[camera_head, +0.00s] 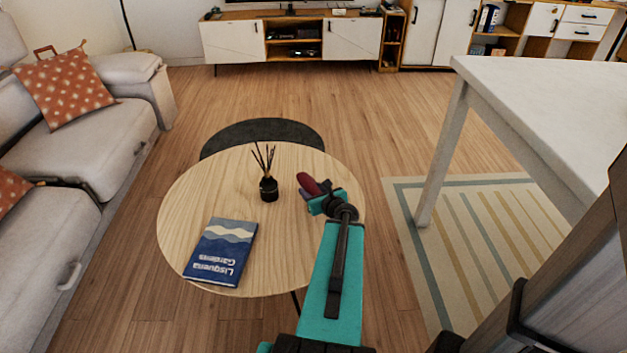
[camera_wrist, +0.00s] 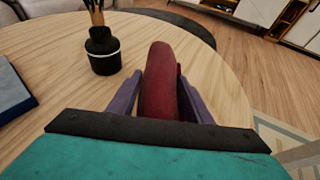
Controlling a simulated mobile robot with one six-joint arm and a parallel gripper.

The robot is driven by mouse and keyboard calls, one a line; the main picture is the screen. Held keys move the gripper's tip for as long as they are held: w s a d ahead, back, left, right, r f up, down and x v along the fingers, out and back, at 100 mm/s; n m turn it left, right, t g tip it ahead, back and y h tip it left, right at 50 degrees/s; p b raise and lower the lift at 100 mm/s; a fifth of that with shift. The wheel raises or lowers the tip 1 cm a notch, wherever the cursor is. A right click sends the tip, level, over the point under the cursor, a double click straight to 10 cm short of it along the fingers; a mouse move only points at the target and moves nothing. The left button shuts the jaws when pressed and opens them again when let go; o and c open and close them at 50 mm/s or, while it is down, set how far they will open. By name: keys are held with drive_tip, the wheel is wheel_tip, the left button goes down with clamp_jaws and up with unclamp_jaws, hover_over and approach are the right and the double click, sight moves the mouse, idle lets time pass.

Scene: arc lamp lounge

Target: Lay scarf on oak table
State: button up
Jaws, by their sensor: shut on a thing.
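My gripper (camera_wrist: 158,105) is shut on a dark red rolled or folded thing, which I take to be the scarf (camera_wrist: 161,75). In the wrist view the scarf stands out between the two purple fingers. In the head view the scarf (camera_head: 308,183) shows as a small dark red end beyond my gripper (camera_head: 322,193). The round oak table (camera_head: 215,190) lies beneath, and the scarf is over its right part. I cannot tell whether the scarf touches the tabletop. My arm hides part of the table's right side.
A black reed diffuser (camera_head: 268,188) stands on the table, left of the scarf. A blue book (camera_head: 222,252) lies near the front left edge. A white table (camera_head: 545,95) stands to the right, and a sofa (camera_head: 85,140) to the left. Bare tabletop lies between book and diffuser.

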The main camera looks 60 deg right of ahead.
drive_tip(key=shift+w+d+f+b, duration=0.2)
drive_tip(key=shift+d+b, duration=0.45)
drive_tip(key=shift+b, duration=1.2)
drive_tip(key=shift+w+d+f+b, duration=0.1)
drive_tip(key=shift+w+d+b, duration=0.4)
drive_tip(key=shift+b, duration=1.35)
drive_tip(key=shift+w+d+f+b, duration=0.1)
drive_tip(key=shift+d+b, duration=0.7)
drive_tip(key=shift+b, duration=1.05)
drive_tip(key=b, duration=0.2)
hover_over(318, 179)
drive_tip(key=shift+s+a+f, duration=0.2)
drive_tip(key=shift+a, duration=0.25)
drive_tip(key=shift+d, duration=0.1)
drive_tip(key=shift+w+d+f, duration=0.1)
drive_tip(key=shift+w+d, duration=0.05)
drive_tip(key=shift+d, duration=0.05)
drive_tip(key=shift+d+f+b, duration=0.15)
drive_tip(key=shift+f+b, duration=0.15)
drive_tip(key=shift+b, duration=0.05)
drive_tip(key=shift+f+b, duration=0.8)
drive_tip(key=shift+f, duration=0.65)
drive_tip(key=o, duration=1.1)
drive_tip(key=shift+f, duration=0.1)
